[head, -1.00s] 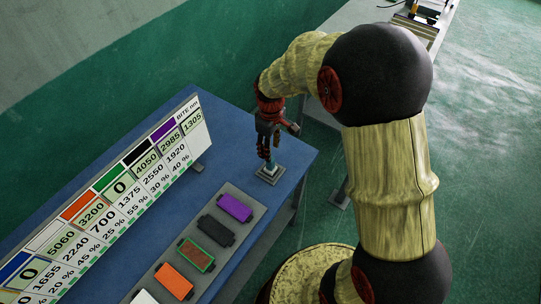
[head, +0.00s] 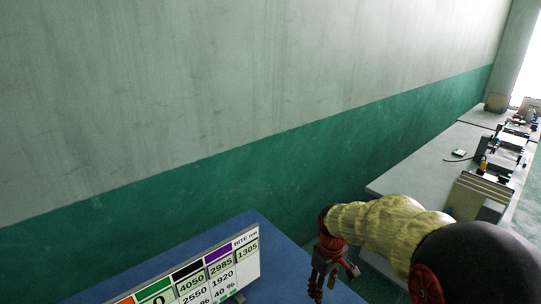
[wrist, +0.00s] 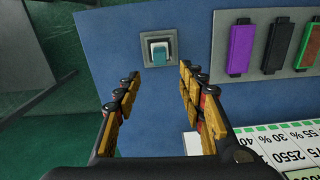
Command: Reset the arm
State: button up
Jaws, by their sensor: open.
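My gripper (wrist: 157,95) is open and empty in the wrist view, its two fingers spread apart above the blue table (wrist: 110,40). A small switch (wrist: 160,52) with a white and teal rocker on a grey square base lies just past the fingertips, apart from them. In the head view my gripper (head: 322,283) hangs pointing down near the lower edge, at the right end of the blue table (head: 250,226). The switch is out of the head view now.
A board with numbers and colour patches (head: 190,283) stands on the table, left of my gripper. A grey strip (wrist: 222,60) holds purple, black and green-edged blocks. Grey benches with equipment (head: 495,150) run along the wall at the right.

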jog(key=s+r+m+t+b, duration=0.1)
jog(key=s+r+m+t, duration=0.1)
jog(key=s+r, duration=0.5)
jog(key=s+r+m+t+b, duration=0.2)
jog(key=s+r, duration=0.6)
jog(key=s, duration=0.7)
jog(key=shift+r+m+t+b, duration=0.3)
jog(key=shift+m+t, duration=0.5)
jog(key=shift+m, duration=0.5)
